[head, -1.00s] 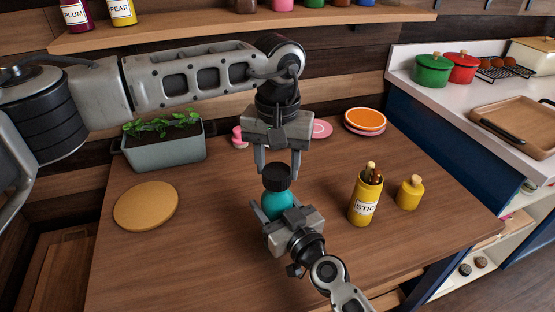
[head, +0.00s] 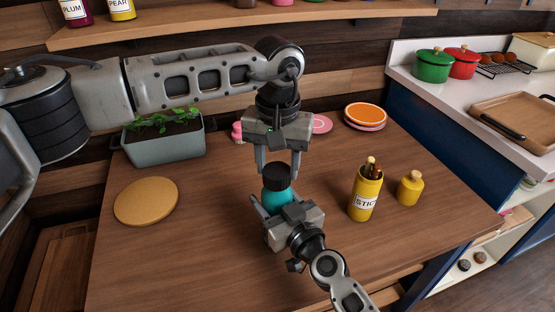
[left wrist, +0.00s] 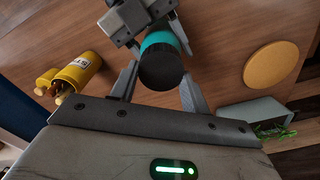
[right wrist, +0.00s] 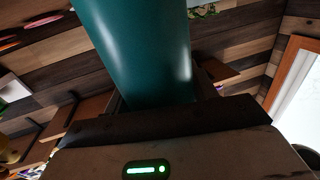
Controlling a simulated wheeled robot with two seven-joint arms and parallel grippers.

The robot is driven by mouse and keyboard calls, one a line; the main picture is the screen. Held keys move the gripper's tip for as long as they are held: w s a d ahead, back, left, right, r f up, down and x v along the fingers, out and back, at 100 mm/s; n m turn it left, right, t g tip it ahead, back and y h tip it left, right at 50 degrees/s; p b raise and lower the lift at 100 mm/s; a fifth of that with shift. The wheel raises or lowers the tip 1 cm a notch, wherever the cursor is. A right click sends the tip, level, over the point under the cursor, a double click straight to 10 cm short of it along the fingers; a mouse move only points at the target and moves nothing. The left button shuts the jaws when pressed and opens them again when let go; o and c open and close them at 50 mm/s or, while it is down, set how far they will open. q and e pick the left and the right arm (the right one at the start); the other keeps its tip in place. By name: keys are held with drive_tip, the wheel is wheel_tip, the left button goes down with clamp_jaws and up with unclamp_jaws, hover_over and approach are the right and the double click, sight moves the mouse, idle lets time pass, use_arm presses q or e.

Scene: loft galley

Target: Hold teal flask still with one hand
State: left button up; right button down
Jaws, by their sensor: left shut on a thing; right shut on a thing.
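The teal flask (head: 277,198) stands upright on the wooden table and has a black cap (head: 276,176). My right gripper (head: 272,211) is shut on its body from the front, and the teal side fills the upper middle of the right wrist view (right wrist: 140,50). My left gripper (head: 278,167) points down from above, with its fingers on either side of the cap, shut on it. The cap also shows between the fingers in the left wrist view (left wrist: 160,68). The exact finger contacts are partly hidden.
Right of the flask stand a yellow holder of sticks (head: 365,195) and a small yellow bottle (head: 410,188). A round cork mat (head: 146,201) and a planter (head: 164,145) lie to the left. Pink and orange plates (head: 365,116) are at the back. The front left table is clear.

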use_arm(q)
drive_tip(key=m, duration=0.6)
drive_tip(key=shift+d, duration=0.15)
drive_tip(key=o, duration=0.9)
drive_tip(key=shift+o, duration=0.2)
drive_tip(key=shift+r, duration=0.1)
drive_tip(key=shift+s+r, duration=0.1)
drive_tip(key=shift+r, duration=2.1)
drive_tip(key=shift+c, duration=0.3)
